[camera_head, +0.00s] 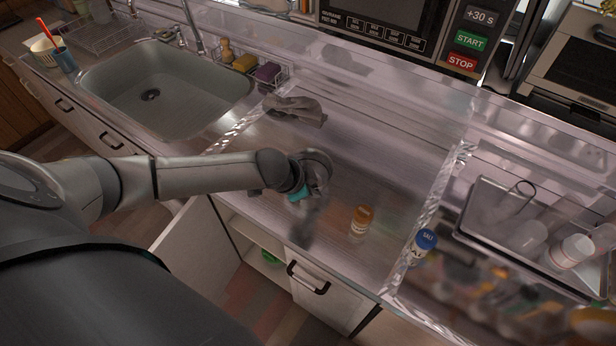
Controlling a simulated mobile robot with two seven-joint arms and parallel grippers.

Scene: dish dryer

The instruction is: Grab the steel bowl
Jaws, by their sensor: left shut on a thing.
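My left arm reaches in from the left over the steel counter. My left gripper (303,186) is at its end, above the counter near the front edge, and is shut. A round grey metallic shape (319,168) at the gripper looks like the steel bowl, mostly hidden and hard to tell from my wrist. A small teal patch (298,194) shows just under the wrist. A dark blur lies below it; I cannot tell whether it is a reflection. My right gripper is out of view.
An orange-capped shaker (361,221) stands right of the gripper, and a blue-capped salt shaker (423,244) farther right. The sink (165,90) is at left, a metal tray (470,215) at right. A cabinet door (200,245) stands open below.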

